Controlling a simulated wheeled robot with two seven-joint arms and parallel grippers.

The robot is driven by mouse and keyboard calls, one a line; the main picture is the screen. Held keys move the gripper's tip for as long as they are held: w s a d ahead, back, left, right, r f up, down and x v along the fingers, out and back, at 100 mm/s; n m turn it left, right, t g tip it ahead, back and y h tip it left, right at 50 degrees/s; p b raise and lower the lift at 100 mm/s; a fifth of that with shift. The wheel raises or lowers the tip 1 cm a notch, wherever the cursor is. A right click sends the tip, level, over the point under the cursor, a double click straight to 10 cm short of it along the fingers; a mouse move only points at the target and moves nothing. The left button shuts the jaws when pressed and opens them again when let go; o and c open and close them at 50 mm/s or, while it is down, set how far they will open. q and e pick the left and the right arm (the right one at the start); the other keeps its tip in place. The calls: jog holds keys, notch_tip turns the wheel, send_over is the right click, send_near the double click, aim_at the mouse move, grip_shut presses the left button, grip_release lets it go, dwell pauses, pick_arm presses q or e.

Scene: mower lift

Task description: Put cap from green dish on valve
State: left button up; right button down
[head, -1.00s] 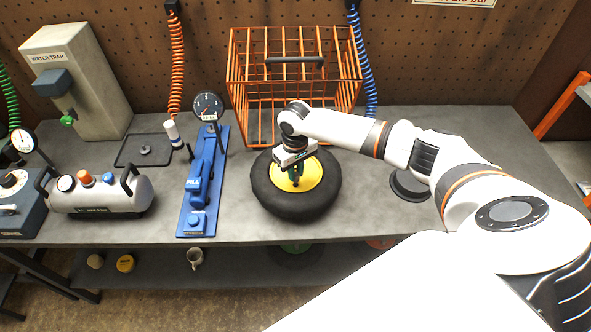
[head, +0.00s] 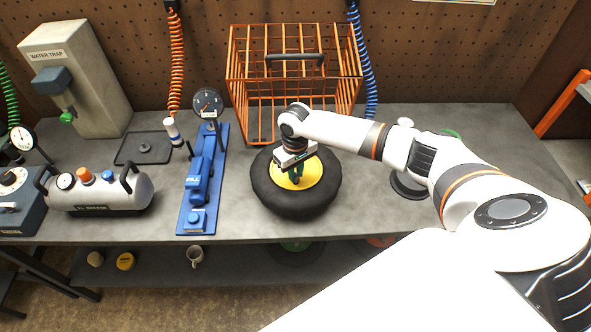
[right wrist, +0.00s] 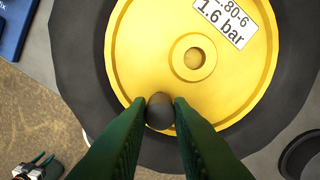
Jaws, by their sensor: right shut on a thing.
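A wheel with a black tyre (head: 297,206) and a yellow hub (head: 314,172) lies flat on the bench. My right gripper (head: 297,179) points down over the hub. In the right wrist view, its green fingers (right wrist: 160,112) are shut on a small dark rounded cap (right wrist: 160,104) at the hub's edge near the tyre. The valve is hidden under the cap and fingers, so I cannot tell whether the cap sits on it. A green edge, perhaps the green dish (head: 451,132), shows behind my right arm.
An orange wire cage (head: 294,75) stands just behind the wheel. A blue inflator stand (head: 198,190) with a gauge (head: 207,103) is to its left, then a grey tank (head: 105,192). A dark round dish (head: 408,187) lies at right, partly behind my arm.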

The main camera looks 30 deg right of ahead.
jog(key=shift+f, duration=0.45)
jog(key=c, duration=0.9)
grip_release()
jog(key=shift+r, duration=0.1)
jog(key=shift+r+p, duration=1.35)
jog(key=shift+p, duration=0.15)
jog(key=shift+r+p, duration=0.9)
jog(key=shift+r, duration=1.4)
